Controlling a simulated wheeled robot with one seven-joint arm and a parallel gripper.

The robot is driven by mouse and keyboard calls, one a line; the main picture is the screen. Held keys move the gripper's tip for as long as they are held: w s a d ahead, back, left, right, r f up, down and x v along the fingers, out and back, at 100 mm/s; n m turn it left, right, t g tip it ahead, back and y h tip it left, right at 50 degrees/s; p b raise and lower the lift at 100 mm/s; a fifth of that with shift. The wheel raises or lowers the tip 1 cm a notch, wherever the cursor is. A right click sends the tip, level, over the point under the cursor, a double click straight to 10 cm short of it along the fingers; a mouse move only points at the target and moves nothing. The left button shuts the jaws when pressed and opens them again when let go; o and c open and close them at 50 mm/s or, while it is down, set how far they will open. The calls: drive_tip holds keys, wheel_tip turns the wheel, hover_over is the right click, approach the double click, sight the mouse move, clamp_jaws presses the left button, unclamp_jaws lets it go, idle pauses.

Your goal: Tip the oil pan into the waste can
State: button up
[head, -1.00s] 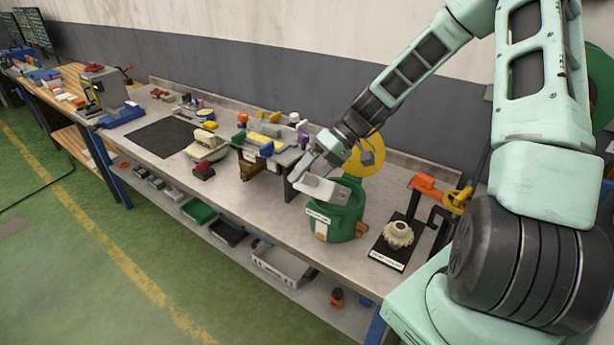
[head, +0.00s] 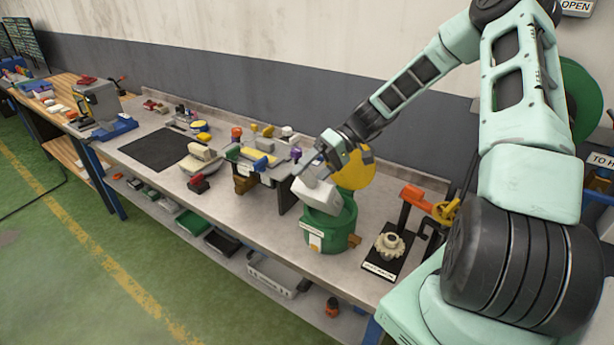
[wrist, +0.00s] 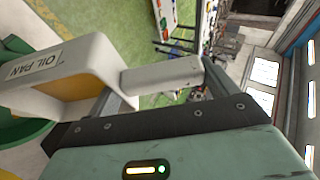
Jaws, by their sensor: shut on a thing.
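The oil pan (head: 316,192) is a light grey rectangular tray, tilted steeply over the waste can's mouth in the head view. In the wrist view the pan (wrist: 92,58) shows its "OIL PAN" label and a yellowish-brown patch inside. My gripper (head: 326,160) is shut on the pan at its upper end. The waste can (head: 327,231) is a green round can with a white label, standing on the bench. Part of its green rim (wrist: 18,132) shows at the left of the wrist view. The can's inside is mostly hidden by the pan.
A yellow disc (head: 356,170) stands behind the can. A cream gear on a black plate (head: 388,248) and an orange-handled stand (head: 416,198) are to the right. A grey fixture with coloured blocks (head: 262,160) is to the left. A black mat (head: 165,148) lies farther left.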

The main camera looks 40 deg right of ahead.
drive_tip(key=w+d+r+m+y+p, duration=0.1)
drive_tip(key=w+d+r+y+p, duration=0.1)
drive_tip(key=d, duration=0.3)
drive_tip(key=shift+r+y, duration=0.5)
drive_tip(key=shift+r, duration=0.2)
idle(0.3)
drive_tip(key=shift+d, duration=0.15)
idle(0.5)
